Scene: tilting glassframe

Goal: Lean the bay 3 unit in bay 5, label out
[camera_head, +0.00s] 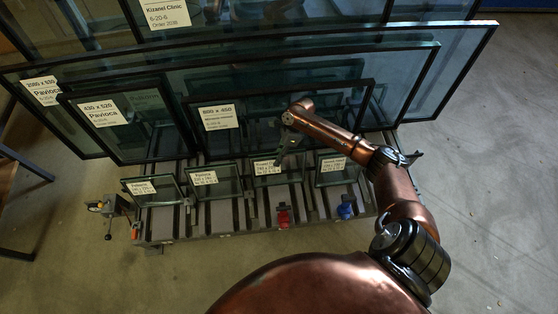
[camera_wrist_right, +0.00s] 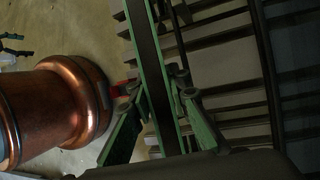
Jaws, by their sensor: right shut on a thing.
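My right gripper (camera_head: 284,153) is shut on the upper edge of a small framed glass unit (camera_head: 281,180) with a white label, third from left in the front row. In the right wrist view the fingers (camera_wrist_right: 163,115) close from both sides on the unit's long thin edge (camera_wrist_right: 152,75). The unit stands on the slotted rack (camera_head: 225,218), its label facing the front. I cannot read any bay numbers, so I cannot tell which bays are 3 and 5. My left gripper is not in view.
Other small labelled units stand at left (camera_head: 158,194), left of centre (camera_head: 222,189) and right (camera_head: 337,178). Large glass panes (camera_head: 150,140) lean close behind. A red object (camera_head: 283,217) and a blue one (camera_head: 345,208) sit at the rack's front edge. Floor in front is clear.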

